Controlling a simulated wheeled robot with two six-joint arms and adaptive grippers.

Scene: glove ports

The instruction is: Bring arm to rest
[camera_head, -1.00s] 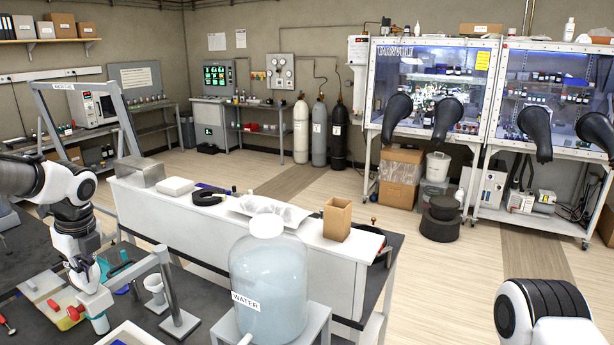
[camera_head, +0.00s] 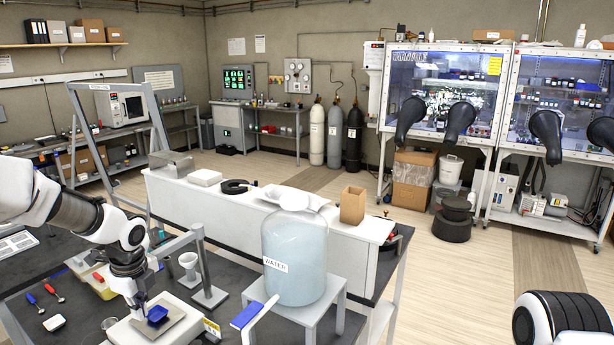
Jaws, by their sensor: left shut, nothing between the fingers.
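My left arm comes in from the left, and its gripper (camera_head: 139,303) points down over the dark bench. The gripper is shut and empty. Its tips show just left of a small blue dish (camera_head: 158,315) on a white scale-like device (camera_head: 187,333); whether they touch anything is unclear. On the right, only a white and black rounded part of my right arm (camera_head: 568,318) shows at the bottom corner. My right gripper is out of view.
A water jug (camera_head: 294,262) stands on a grey stand right of my left gripper. A funnel (camera_head: 188,262) and a metal post (camera_head: 204,268) stand close behind the gripper. Red and blue tools (camera_head: 53,291) lie to its left. Open floor lies at the right.

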